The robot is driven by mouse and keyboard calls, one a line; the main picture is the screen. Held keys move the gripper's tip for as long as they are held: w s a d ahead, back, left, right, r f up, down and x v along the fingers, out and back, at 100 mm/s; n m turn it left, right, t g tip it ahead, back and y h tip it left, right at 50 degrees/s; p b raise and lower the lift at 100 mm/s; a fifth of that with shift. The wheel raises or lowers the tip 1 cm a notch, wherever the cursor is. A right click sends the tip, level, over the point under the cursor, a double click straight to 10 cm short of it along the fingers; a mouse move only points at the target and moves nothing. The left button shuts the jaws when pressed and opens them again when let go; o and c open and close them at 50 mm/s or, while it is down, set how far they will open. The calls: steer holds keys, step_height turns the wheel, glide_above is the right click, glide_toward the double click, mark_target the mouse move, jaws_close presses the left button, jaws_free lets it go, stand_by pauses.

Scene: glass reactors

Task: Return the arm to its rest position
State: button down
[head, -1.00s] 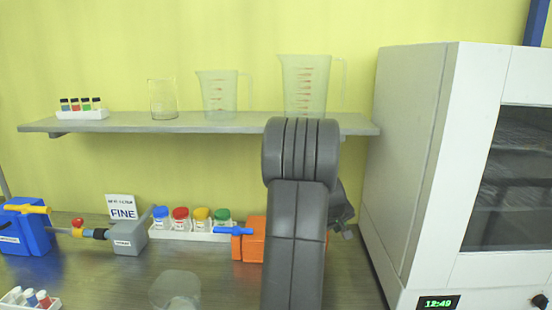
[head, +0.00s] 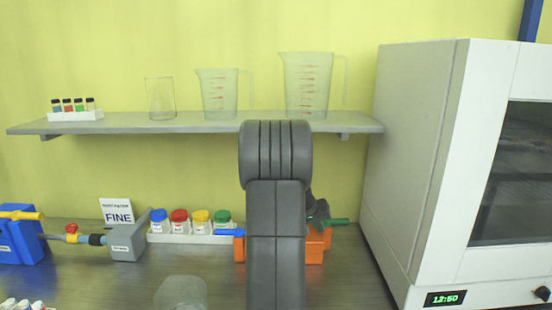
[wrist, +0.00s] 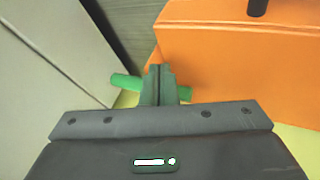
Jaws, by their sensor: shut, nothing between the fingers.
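My arm (head: 276,220) stands upright in the middle of the head view, its rounded joint in front of the shelf edge. My gripper (wrist: 158,82) is shut and empty in the wrist view. Its fingers are together in front of a green handle (wrist: 125,82) on an orange block (wrist: 235,60); I cannot tell whether they touch. In the head view the arm hides much of the orange block (head: 315,246) and part of the gripper. The green handle (head: 338,221) sticks out to the right, a blue handle (head: 230,232) to the left.
A shelf (head: 210,123) holds a vial rack, a beaker and two jugs. A white cabinet (head: 415,180) stands at right. A rack of capped jars (head: 190,238), a clear beaker (head: 180,292) and a blue valve unit (head: 20,240) are on the bench at left.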

steer(key=a, duration=0.2)
steer(key=a+r+b, duration=0.1)
steer(key=a, duration=0.1)
steer(key=v, duration=0.3)
steer(key=shift+s+r, duration=0.15)
steer(key=shift+r, duration=0.05)
steer(key=shift+s+a+r, duration=0.2)
steer(key=shift+a+r, duration=0.1)
steer(key=shift+r, duration=0.2)
